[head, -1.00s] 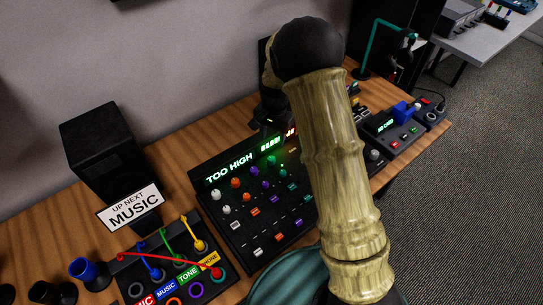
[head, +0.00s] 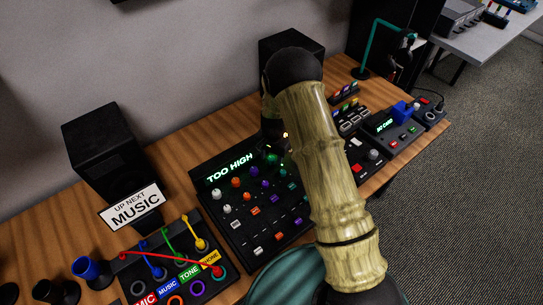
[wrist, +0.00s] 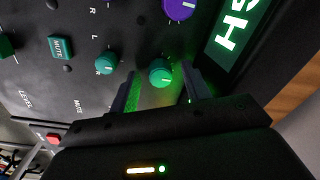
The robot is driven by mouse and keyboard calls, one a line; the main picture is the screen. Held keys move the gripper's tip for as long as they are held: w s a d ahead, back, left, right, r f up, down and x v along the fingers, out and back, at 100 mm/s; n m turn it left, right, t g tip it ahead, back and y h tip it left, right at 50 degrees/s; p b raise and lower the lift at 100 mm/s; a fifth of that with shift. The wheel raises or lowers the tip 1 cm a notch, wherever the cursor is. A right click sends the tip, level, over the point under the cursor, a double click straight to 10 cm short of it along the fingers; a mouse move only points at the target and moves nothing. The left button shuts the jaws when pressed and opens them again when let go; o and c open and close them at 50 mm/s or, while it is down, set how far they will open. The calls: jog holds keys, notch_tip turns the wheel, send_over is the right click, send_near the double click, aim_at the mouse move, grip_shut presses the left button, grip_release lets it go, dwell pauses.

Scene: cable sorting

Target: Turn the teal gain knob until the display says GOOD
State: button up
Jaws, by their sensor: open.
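The mixer's display (head: 229,167) reads TOO HIGH in pale green letters; part of it also shows in the wrist view (wrist: 236,28). In the wrist view, a teal knob (wrist: 161,72) with a white mark, the one nearest the display, lies between the two fingertips of my open gripper (wrist: 159,78). A gap seems to show on each side of the knob; I cannot tell whether the fingers touch it. A second teal knob (wrist: 106,62) is outside the left finger. In the head view my gripper (head: 274,142) is over the mixer's upper right, partly hidden by my arm.
The mixer (head: 238,222) carries several other coloured knobs and buttons close by. A patch panel (head: 165,270) with cables is in front left. A black speaker (head: 100,150) with an UP NEXT MUSIC sign (head: 134,206) stands at left. A card device (head: 385,130) is at right.

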aim_at(273, 159)
jog(key=c, duration=1)
jog(key=n+b, duration=0.1)
jog(key=n, duration=0.2)
jog(key=shift+n, duration=0.9)
jog(key=o, duration=1)
jog(key=shift+r, duration=0.15)
notch_tip(273, 159, up, 17)
jog(key=b, duration=0.1)
jog(key=shift+d+b, duration=0.3)
jog(key=shift+d, duration=0.05)
